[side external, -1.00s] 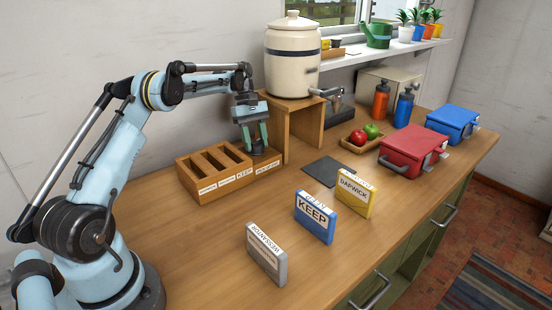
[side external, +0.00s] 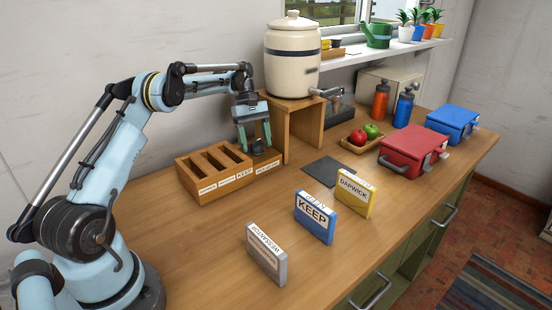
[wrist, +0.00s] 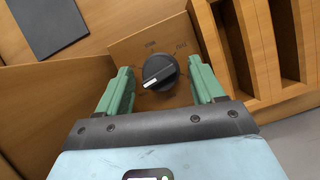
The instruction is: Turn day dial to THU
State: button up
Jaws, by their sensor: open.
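The day dial (wrist: 160,70) is a round black knob on a wooden panel, in the middle of the wrist view. Its white mark points to the lower left there. Small day labels on the panel are too blurred to read surely; fingers and palm may hide others. In the side external view the dial (side external: 257,147) sits at the right end of the slotted wooden box. My gripper (wrist: 160,74) is open, with one green finger on each side of the dial and visible gaps between. It also shows over the dial in the side view (side external: 255,145).
The slotted wooden box (side external: 188,182) has empty slots beside the dial. A wooden stand (side external: 307,128) with a crock (side external: 292,75) rises close behind my gripper. Grey, blue (side external: 314,218) and yellow cases stand in front. A dark mat (side external: 328,171) lies flat to the right.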

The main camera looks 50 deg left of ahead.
aim_at(254, 142)
jog(key=shift+a+r, duration=0.15)
jog(key=shift+r, duration=0.25)
jog(key=r, duration=0.7)
jog(key=shift+w+a, duration=0.15)
jog(key=shift+a, duration=0.25)
jog(key=shift+r, duration=1)
jog(key=f+n+y, duration=0.1)
jog(key=f+n, duration=0.2)
jog(key=d+f+n+t+y, duration=0.1)
jog(key=f+n+y, duration=0.1)
jog(key=f+n, duration=0.1)
jog(key=f+n+y, duration=0.1)
jog(key=f+n, duration=0.2)
jog(key=f, duration=0.1)
jog(key=shift+s+d+n+y, duration=0.3)
jog(key=shift+n+y, duration=0.1)
